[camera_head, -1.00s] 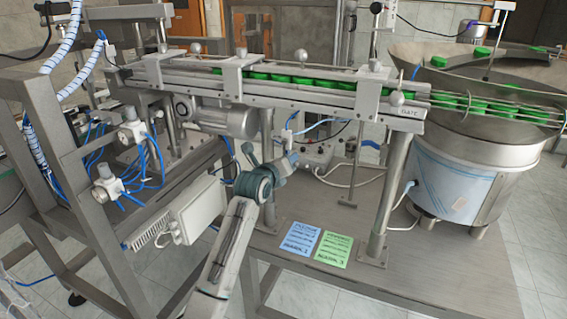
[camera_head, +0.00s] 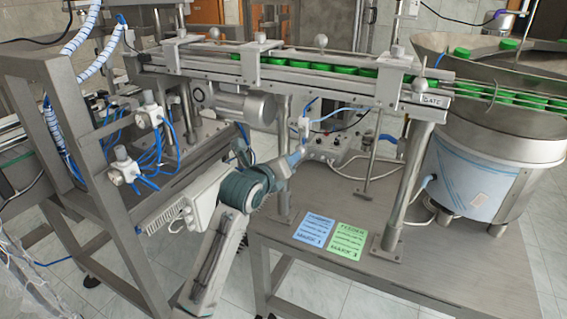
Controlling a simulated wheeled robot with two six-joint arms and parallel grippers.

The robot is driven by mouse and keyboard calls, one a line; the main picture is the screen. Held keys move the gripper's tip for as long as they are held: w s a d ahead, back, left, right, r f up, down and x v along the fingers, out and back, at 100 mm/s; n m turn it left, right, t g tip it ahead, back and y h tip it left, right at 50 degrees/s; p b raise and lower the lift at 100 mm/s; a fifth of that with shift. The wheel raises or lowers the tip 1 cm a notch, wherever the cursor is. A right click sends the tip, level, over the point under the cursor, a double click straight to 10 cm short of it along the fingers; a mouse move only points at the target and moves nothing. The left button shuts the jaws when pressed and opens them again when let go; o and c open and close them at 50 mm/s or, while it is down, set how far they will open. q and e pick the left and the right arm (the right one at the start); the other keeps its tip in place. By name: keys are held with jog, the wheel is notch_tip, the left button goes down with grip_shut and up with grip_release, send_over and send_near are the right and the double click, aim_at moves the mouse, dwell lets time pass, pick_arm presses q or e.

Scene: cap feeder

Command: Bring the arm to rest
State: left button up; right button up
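One arm of mine, which I take for the left, rises from the bottom edge left of centre. Its thick grey-green joint (camera_head: 243,190) is bent, and the slim end points up and right. My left gripper (camera_head: 299,152) is small at that end, in front of the lower part of the feeder stand. Its fingers are too small to make out, and I see nothing held in it. My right arm and gripper are not in view.
A conveyor rail (camera_head: 340,88) with green caps crosses above the arm. A steel bowl (camera_head: 475,150) stands at right. A grey frame (camera_head: 85,150) with blue hoses and a white box (camera_head: 205,200) stand at left. The tabletop (camera_head: 360,275) bears blue and green cards.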

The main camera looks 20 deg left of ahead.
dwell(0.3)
pick_arm(q)
jog(key=s+d+f+n+g, duration=0.1)
jog(key=s+f+n+g, duration=0.4)
jog(key=s+f+n, duration=0.95)
jog(key=s+f+n+g, duration=0.2)
jog(key=s+f+n, duration=0.3)
jog(key=s, duration=0.4)
jog(key=s+f+n+g+y, duration=0.1)
jog(key=s+f+n+g, duration=0.3)
jog(key=s, duration=0.4)
jog(key=s+f+n+g, duration=0.1)
jog(key=s+f+n, duration=0.4)
jog(key=s, duration=0.4)
notch_tip(320, 180, down, 30)
jog(key=a+g, duration=0.1)
jog(key=a, duration=0.1)
jog(key=s+a+f+g, duration=0.1)
jog(key=s+f, duration=1.6)
jog(key=f, duration=0.1)
jog(key=shift+a+f+n, duration=0.25)
jog(key=shift+f+n, duration=0.05)
jog(key=shift+n, duration=0.05)
